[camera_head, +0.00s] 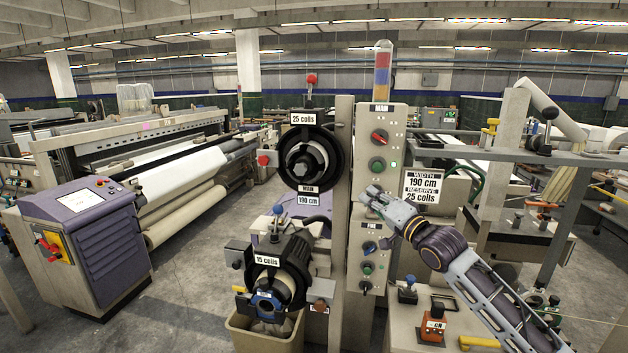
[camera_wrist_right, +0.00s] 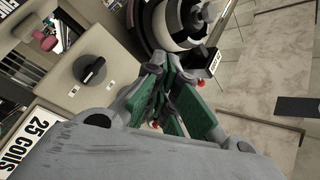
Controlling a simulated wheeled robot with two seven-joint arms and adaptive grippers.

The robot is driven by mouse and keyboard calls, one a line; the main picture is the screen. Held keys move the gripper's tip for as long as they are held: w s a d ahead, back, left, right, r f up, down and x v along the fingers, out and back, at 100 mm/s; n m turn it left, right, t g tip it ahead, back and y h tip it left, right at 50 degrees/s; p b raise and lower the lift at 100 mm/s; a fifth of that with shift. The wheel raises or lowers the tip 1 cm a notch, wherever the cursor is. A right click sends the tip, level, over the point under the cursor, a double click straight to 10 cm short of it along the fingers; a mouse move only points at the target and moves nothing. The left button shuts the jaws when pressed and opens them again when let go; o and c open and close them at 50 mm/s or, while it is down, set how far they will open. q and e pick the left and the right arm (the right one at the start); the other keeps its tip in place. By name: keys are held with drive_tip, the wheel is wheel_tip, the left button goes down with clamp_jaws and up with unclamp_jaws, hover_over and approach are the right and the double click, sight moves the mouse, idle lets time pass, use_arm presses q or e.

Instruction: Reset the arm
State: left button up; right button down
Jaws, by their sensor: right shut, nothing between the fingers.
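My right arm comes in from the lower right in the head view. Its gripper (camera_head: 374,193) is in front of the grey control column (camera_head: 376,145), near the PW label, between the upper and lower knobs. In the right wrist view the green-padded fingers of the gripper (camera_wrist_right: 172,82) are shut together with nothing between them. A black knob (camera_wrist_right: 90,70) on a grey panel lies left of the fingers there, apart from them. My left arm and gripper are not in view.
Two black round feeders, the upper labelled 25 coils (camera_head: 305,160) and the lower 15 coils (camera_head: 282,272), stand left of the column. A width sign (camera_head: 422,187) hangs just right of the gripper. A bin (camera_head: 265,338) stands below. Open floor (camera_head: 185,290) lies left.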

drive_tip(key=s+a+f+n+g+h, duration=0.15)
drive_tip(key=s+f, duration=0.25)
drive_tip(key=f, duration=0.5)
drive_tip(key=s+a+f+n+g+h, duration=0.1)
drive_tip(key=s+f+g+h, duration=0.1)
drive_tip(key=s+f, duration=0.45)
drive_tip(key=s+a+f+n+g+h, duration=0.1)
drive_tip(key=s+f+g, duration=0.15)
drive_tip(key=f, duration=0.75)
drive_tip(key=s+d+f+n+g+h, duration=0.2)
drive_tip(key=s+d+f+g, duration=0.15)
drive_tip(key=s+f, duration=0.7)
drive_tip(key=s+d+f+n+g+h, duration=0.25)
drive_tip(key=s+f+g, duration=0.2)
drive_tip(key=s, duration=1.05)
wheel_tip(320, 180, down, 33)
drive_tip(key=s+g, duration=0.1)
drive_tip(key=s, duration=0.2)
drive_tip(key=s+d+f, duration=0.2)
drive_tip(key=s+f, duration=0.8)
drive_tip(key=s, duration=0.1)
drive_tip(key=s+d+f+g+b, duration=0.1)
drive_tip(key=s+d+f, duration=0.1)
drive_tip(key=s+f, duration=0.9)
drive_tip(key=shift+d+f, duration=0.15)
drive_tip(key=shift+d, duration=0.25)
